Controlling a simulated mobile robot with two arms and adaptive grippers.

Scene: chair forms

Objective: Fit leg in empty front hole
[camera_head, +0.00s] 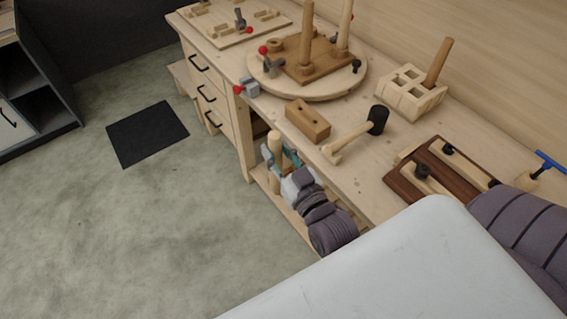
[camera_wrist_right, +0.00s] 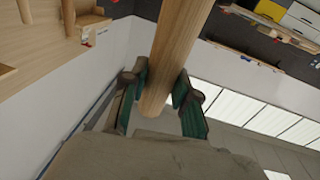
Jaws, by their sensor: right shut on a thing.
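My right gripper (camera_head: 284,163) is shut on a light wooden leg (camera_head: 274,147) in front of the bench edge. In the right wrist view the leg (camera_wrist_right: 178,45) runs between the green finger pads. In the head view it looks about upright. The brown chair seat (camera_head: 318,66) lies on a round turntable (camera_head: 331,92) at the back of the bench. Two legs (camera_head: 307,38) (camera_head: 345,22) stand upright in it. A light round spot shows at its left corner; I cannot tell whether it is an empty hole. My left gripper is not in view.
A wooden block with a hole (camera_head: 308,122) and a mallet (camera_head: 376,121) lie between gripper and turntable. Red-knobbed clamps (camera_head: 272,66) sit beside the seat. A slotted rack (camera_head: 405,99) holds another leg (camera_head: 438,62). A dark board with clamps (camera_head: 402,187) is nearer.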

